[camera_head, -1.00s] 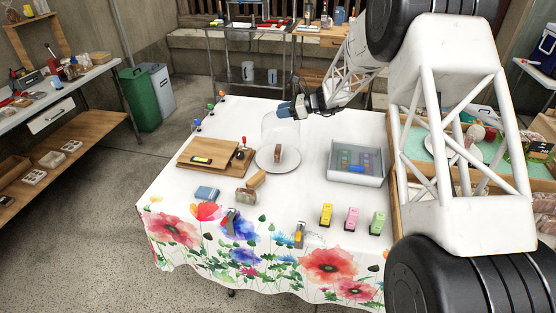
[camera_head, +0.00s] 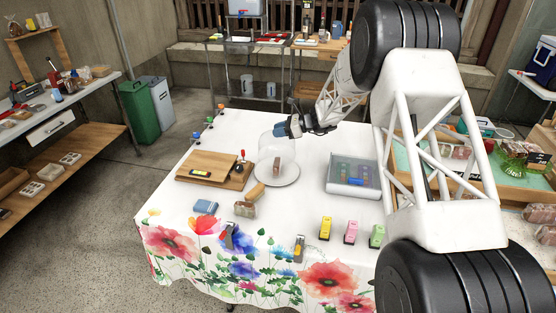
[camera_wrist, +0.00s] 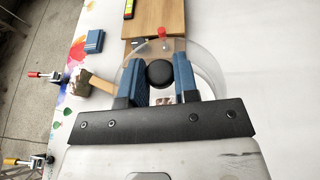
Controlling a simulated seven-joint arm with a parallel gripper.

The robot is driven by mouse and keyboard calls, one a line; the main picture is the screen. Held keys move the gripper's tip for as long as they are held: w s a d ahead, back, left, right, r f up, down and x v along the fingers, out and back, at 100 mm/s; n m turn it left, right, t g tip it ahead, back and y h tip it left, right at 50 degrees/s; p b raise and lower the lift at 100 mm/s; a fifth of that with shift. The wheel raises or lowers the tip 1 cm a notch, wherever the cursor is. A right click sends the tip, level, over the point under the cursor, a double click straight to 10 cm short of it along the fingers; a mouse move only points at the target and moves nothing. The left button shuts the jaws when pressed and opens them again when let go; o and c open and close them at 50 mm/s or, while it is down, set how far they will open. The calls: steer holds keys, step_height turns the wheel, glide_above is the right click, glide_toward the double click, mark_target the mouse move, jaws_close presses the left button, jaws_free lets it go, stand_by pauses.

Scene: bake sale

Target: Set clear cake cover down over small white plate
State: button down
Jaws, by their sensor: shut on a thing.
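The clear cake cover (camera_head: 268,149) is a see-through dome with a black knob (camera_wrist: 159,73). My gripper (camera_head: 282,131) is shut on that knob at the dome's top; in the wrist view its blue fingers (camera_wrist: 160,82) flank the knob. The small white plate (camera_head: 284,183) lies on the table with a small brown item (camera_head: 276,167) standing on it. The cover looks upright and sits over the plate and item. I cannot tell whether its lower rim touches the plate. In the wrist view the dome's curved edge (camera_wrist: 208,62) shows beyond the fingers.
A wooden board (camera_head: 213,182) lies left of the plate, and a clear-lidded box (camera_head: 352,190) stands to the right. A wooden-handled thing (camera_head: 246,208) and a blue block (camera_head: 205,207) are in front. Several small coloured items line the right front. White cloth behind the plate is clear.

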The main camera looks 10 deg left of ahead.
mark_target(279, 141)
steer(key=shift+f, duration=2.75)
steer(key=shift+f, duration=1.85)
steer(key=c, duration=0.9)
jaws_free()
steer(key=shift+o, duration=0.2)
steer(key=shift+d, duration=0.15)
steer(key=v, duration=1.1)
steer(key=shift+d+r, duration=0.3)
